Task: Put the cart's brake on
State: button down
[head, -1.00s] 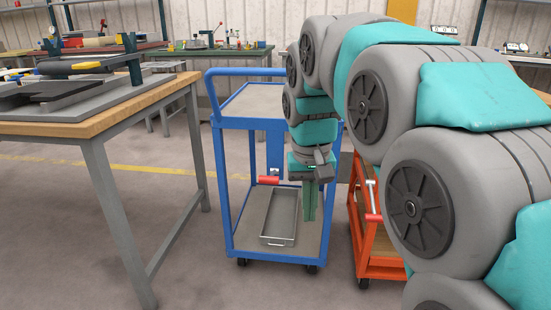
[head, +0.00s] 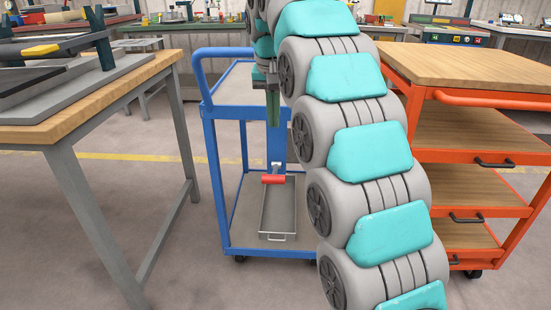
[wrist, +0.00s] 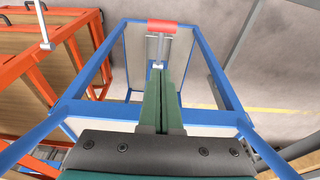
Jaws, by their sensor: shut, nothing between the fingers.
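The blue cart (head: 262,115) stands ahead of me, with a shelf on top and another low down. Its brake lever has a red grip (head: 273,179) on a metal stem at the front, above the lower shelf. The wrist view shows the same red grip (wrist: 163,26) beyond my fingertips. My gripper (head: 274,150) points down in front of the cart, above the red grip and apart from it. Its green fingers (wrist: 158,72) are shut with nothing between them. My arm hides part of the cart's right side. I cannot tell the lever's exact angle.
A metal tray (head: 278,215) lies on the blue cart's lower shelf. An orange cart (head: 455,100) with wooden shelves stands close on the right. A wood-topped workbench (head: 95,110) stands on the left. Bare floor lies between bench and blue cart.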

jog(key=shift+w, duration=0.1)
dwell(0.3)
send_over(274, 178)
jog(key=w, duration=0.3)
jog(key=x, duration=0.3)
jog(key=s+x, duration=0.1)
jog(key=x, duration=0.6)
jog(key=shift+s+a+f, duration=0.15)
jog(key=shift+s+f, duration=0.05)
jog(key=shift+s, duration=0.15)
jog(key=shift+s+f, duration=0.45)
jog(key=shift+f, duration=0.3)
jog(key=shift+s+f, duration=0.5)
jog(key=shift+f, duration=0.25)
jog(key=shift+s+f, duration=0.1)
jog(key=f+t+b, duration=0.1)
jog(key=b, duration=0.1)
jog(key=s+f+t+b, duration=0.1)
jog(key=shift+s+f+b, duration=0.2)
jog(key=shift+f+b, duration=0.15)
notch_tip(274, 178, down, 7)
jog(key=s+t+b, duration=0.1)
jog(key=t+b, duration=0.4)
jog(key=b, duration=0.4)
jog(key=shift+t, duration=0.3)
jog(key=shift+s, duration=0.2)
jog(key=shift+r, duration=0.1)
